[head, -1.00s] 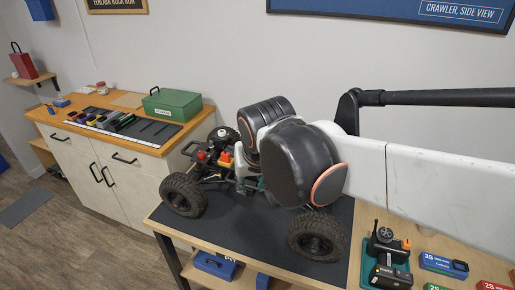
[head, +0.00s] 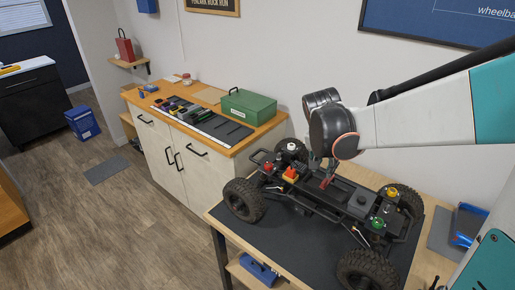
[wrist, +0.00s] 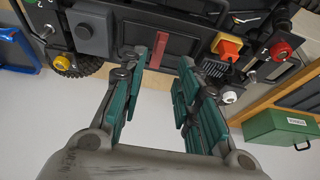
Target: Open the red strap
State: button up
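The red strap (wrist: 159,50) is a short narrow strip across the dark top of the crawler in the wrist view. In the head view the red strap (head: 326,183) shows small, just below my gripper, on the crawler's middle. The crawler chassis (head: 347,196) stands on its big black tyres on a dark mat. My gripper (wrist: 163,66) has its two green-padded fingers apart, with nothing between the pads. The strap lies between the two fingertips in the wrist picture; whether they touch it I cannot tell. In the head view my gripper (head: 321,168) is partly hidden by my wrist.
A wooden cabinet with a green box (head: 248,106) stands behind left. The dark mat (head: 270,243) is bare in front of the crawler.

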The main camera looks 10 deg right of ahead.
aim_at(325, 181)
jog(key=b+x, duration=0.2)
jog(key=x, duration=0.7)
jog(key=shift+d+f+b, duration=0.1)
jog(key=shift+f+b, duration=0.1)
jog(key=shift+b, duration=0.15)
grip_shut()
